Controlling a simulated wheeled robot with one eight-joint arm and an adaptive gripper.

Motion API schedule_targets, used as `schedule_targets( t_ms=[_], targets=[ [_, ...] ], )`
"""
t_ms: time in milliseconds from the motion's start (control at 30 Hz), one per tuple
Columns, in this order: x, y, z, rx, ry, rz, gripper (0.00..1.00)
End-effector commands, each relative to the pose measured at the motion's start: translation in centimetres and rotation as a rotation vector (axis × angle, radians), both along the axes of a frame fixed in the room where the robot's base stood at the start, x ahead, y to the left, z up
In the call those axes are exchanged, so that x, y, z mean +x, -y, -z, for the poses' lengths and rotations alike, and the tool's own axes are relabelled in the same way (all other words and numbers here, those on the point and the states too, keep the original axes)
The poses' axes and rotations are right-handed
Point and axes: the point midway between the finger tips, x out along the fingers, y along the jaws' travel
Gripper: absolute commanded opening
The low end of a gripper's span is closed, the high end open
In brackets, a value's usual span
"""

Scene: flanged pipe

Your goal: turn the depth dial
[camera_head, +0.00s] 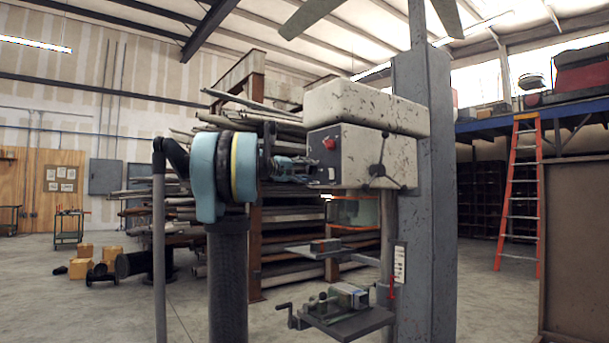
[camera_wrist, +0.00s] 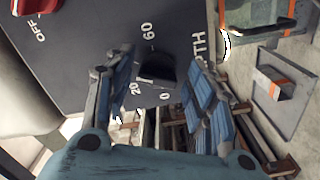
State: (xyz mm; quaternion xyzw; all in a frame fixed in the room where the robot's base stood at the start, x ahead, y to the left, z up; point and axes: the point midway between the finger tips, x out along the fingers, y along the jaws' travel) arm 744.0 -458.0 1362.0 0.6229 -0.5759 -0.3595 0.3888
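The drill press (camera_head: 375,155) stands in the middle of the head view, with a dark control panel on its left-facing side. In the wrist view the panel (camera_wrist: 75,65) carries a dark depth dial (camera_wrist: 157,71), with the numbers 60, 20 and 0 around it and part of the word DEPTH at right. My gripper (camera_wrist: 160,66) is open, with one blue-padded finger on each side of the dial and gaps between. Whether the fingertips touch the panel cannot be told. In the head view my gripper (camera_head: 305,168) is at the panel and the dial is not discernible.
A red switch (camera_head: 329,143) sits above my gripper on the panel, with an OFF label beside it in the wrist view. A clear guard (camera_head: 355,212) hangs below the drill head. A vise (camera_head: 345,296) sits on the press table. A pipe rack (camera_head: 280,255) stands behind.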

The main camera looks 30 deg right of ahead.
Motion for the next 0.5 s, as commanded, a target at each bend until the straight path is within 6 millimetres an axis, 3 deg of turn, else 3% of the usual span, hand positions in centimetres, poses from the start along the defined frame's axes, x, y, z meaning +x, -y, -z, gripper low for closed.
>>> schedule_targets(
  t_ms=[33,133,500],
  targets=[
    [0.0,-0.01,0.0,0.0,0.0,0.0,0.32],
    [-0.01,-0.05,0.01,0.0,0.0,0.0,0.11],
    [0.03,-0.1,0.16,0.007,0.065,0.0,0.11]
  ],
)
